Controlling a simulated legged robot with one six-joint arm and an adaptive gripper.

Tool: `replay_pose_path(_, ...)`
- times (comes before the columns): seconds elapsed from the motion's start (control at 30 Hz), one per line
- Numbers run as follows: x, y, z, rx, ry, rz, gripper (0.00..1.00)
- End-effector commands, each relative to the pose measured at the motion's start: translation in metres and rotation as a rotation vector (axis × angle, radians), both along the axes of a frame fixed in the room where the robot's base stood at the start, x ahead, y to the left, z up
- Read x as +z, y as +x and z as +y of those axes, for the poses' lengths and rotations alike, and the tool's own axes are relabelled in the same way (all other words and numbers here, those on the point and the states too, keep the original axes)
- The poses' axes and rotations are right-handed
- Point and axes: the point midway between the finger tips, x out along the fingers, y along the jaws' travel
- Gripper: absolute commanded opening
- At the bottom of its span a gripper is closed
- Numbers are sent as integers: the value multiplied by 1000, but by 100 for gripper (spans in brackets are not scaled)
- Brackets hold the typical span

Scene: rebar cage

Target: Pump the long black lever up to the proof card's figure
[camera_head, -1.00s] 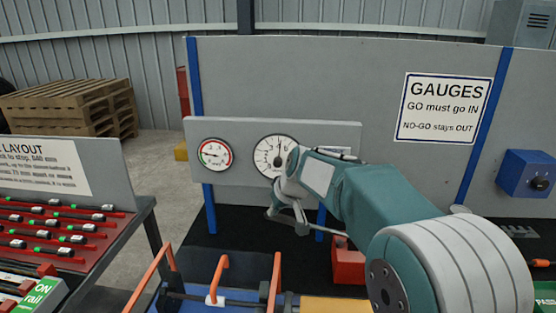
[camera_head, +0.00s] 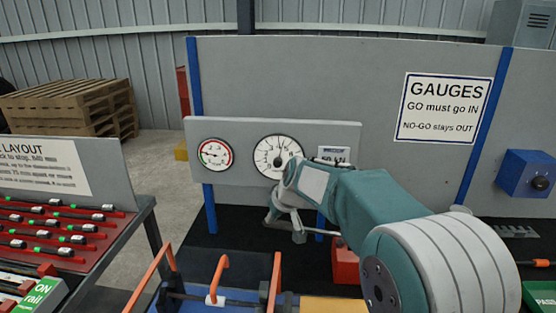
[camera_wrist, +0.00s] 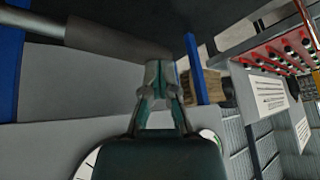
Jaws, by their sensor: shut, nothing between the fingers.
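My gripper (camera_head: 273,218) is in front of the gauge panel, below the large white dial (camera_head: 266,146); its fingers are shut and empty. The dial's needle points roughly upward; its exact figure is too small to read. The proof card (camera_head: 333,152) is right of the dial, its lower part hidden by my arm. A long dark-grey bar, apparently the lever (camera_wrist: 95,38), runs across the upper left of the wrist view. Its end is at my fingertips (camera_wrist: 160,75), outside the jaws; contact cannot be told. In the head view the lever (camera_head: 322,232) shows partly below my wrist.
A small red-rimmed gauge (camera_head: 216,154) is left of the dial. A red block (camera_head: 346,265) stands below my arm. Orange handles (camera_head: 221,275) rise at the front. A rack of red bars (camera_head: 60,225) stands left; a blue box (camera_head: 526,174) is at right.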

Motion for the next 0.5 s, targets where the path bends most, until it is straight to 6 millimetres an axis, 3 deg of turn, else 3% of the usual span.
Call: replay_pose_path(0.5, -14, 0, 2, 0, 0, 0, 0)
